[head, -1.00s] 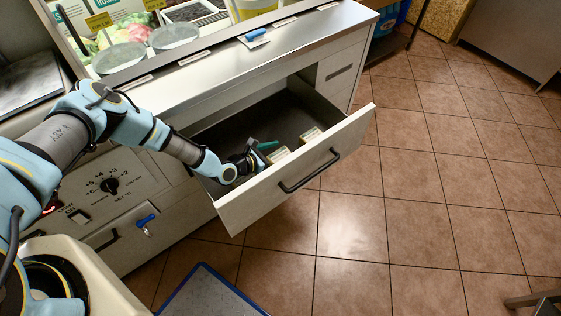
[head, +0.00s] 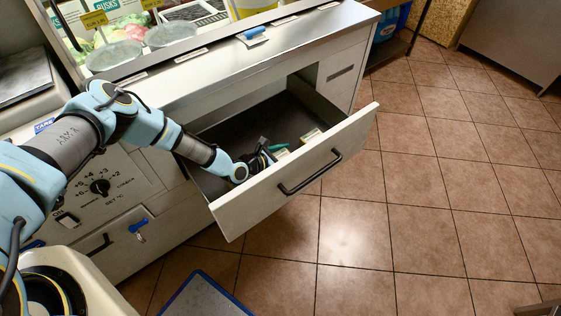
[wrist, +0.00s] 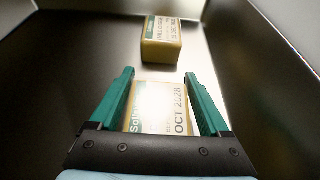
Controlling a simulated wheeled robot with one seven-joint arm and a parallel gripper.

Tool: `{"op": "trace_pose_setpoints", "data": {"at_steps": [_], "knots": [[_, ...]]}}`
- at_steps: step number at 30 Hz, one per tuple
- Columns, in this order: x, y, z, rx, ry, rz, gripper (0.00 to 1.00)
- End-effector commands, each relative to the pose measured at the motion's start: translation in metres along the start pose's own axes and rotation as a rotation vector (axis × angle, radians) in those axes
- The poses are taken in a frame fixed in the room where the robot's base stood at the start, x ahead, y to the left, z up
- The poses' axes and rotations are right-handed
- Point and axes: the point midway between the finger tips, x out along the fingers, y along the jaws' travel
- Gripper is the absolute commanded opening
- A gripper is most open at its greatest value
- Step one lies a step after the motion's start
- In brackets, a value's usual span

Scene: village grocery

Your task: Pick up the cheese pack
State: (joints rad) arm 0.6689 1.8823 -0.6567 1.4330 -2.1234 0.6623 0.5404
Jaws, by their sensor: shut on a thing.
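A yellowish cheese pack with a white printed label reading "OCT 2028" (wrist: 160,106) sits between my gripper's two green fingers in the wrist view. My gripper (wrist: 160,100) is shut on it, one finger along each side. In the head view my gripper (head: 268,151) is low inside the open drawer, and the held pack (head: 281,152) shows only partly beside it. A second, similar pack (wrist: 162,42) stands just beyond the fingertips, apart from them. It also shows in the head view (head: 311,136). I cannot tell whether the held pack is clear of the drawer floor.
The open drawer (head: 300,178) has a pale front panel with a dark handle and dark inner walls close around my arm. The counter (head: 235,68) overhangs the drawer's back. Tiled floor (head: 440,200) lies clear to the right. A blue-edged item (head: 205,298) lies at the bottom.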

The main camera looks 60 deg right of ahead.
Motion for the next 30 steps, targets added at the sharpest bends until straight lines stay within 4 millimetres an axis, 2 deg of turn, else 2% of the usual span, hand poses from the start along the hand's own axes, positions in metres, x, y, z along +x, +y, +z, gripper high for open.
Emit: {"op": "trace_pose_setpoints", "data": {"at_steps": [2,15,24,30], "knots": [[0.0,0.0,0.0,0.0,0.0,0.0,0.56],[0.0,0.0,-0.001,0.0,0.001,0.0,0.07],[-0.001,0.0,0.002,0.0,0.0,0.0,0.07],[-0.008,0.001,0.02,0.001,-0.002,0.0,0.07]]}}
